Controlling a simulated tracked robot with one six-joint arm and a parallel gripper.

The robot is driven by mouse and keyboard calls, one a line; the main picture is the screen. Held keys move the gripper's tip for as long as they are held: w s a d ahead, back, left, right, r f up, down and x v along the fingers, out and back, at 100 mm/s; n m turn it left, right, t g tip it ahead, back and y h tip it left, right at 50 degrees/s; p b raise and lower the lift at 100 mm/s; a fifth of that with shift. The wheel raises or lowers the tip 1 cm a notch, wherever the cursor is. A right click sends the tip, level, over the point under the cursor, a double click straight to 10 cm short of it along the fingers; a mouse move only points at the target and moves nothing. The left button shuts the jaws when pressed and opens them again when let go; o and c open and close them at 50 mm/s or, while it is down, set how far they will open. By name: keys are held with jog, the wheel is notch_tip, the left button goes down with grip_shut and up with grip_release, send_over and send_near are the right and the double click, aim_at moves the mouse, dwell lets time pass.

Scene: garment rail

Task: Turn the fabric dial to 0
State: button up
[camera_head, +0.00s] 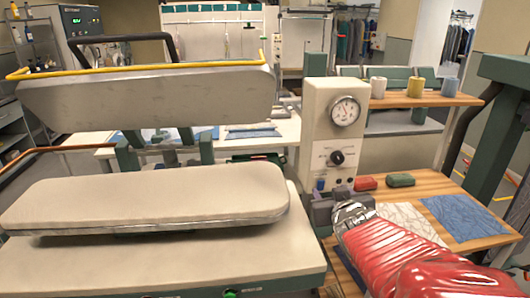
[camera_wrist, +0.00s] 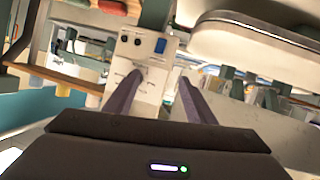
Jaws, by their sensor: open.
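The fabric dial (camera_head: 337,157) is a round black knob on the front of the cream control box (camera_head: 322,110), below a round white gauge (camera_head: 344,111). The direction its mark points is too small to read. My gripper (camera_head: 328,200) is at the lower front of the box, below the dial, at the end of my red-sleeved arm. In the wrist view my gripper (camera_wrist: 159,80) has its two purple-grey fingers apart, with the panel, upside down, beyond them. A blue switch (camera_wrist: 160,46) and dark round knobs show there; the dial is not clearly visible. Nothing is seen between the fingers.
A padded pressing board (camera_head: 150,205) lies left of the box under a raised press head (camera_head: 150,100). Red (camera_head: 366,183) and green (camera_head: 401,180) blocks and cloth swatches (camera_head: 463,217) lie on the wooden table to the right. Thread spools (camera_head: 414,87) stand on a shelf behind.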

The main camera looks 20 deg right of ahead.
aim_at(339, 161)
jog(key=s+d+t+y, duration=0.1)
jog(key=s+d+t, duration=0.2)
jog(key=d+t, duration=0.2)
jog(key=d, duration=0.2)
jog(key=shift+d+r, duration=0.25)
jog(key=shift+d, duration=0.1)
jog(key=shift+w, duration=0.15)
jog(key=x, duration=1.3)
jog(key=shift+w, duration=0.35)
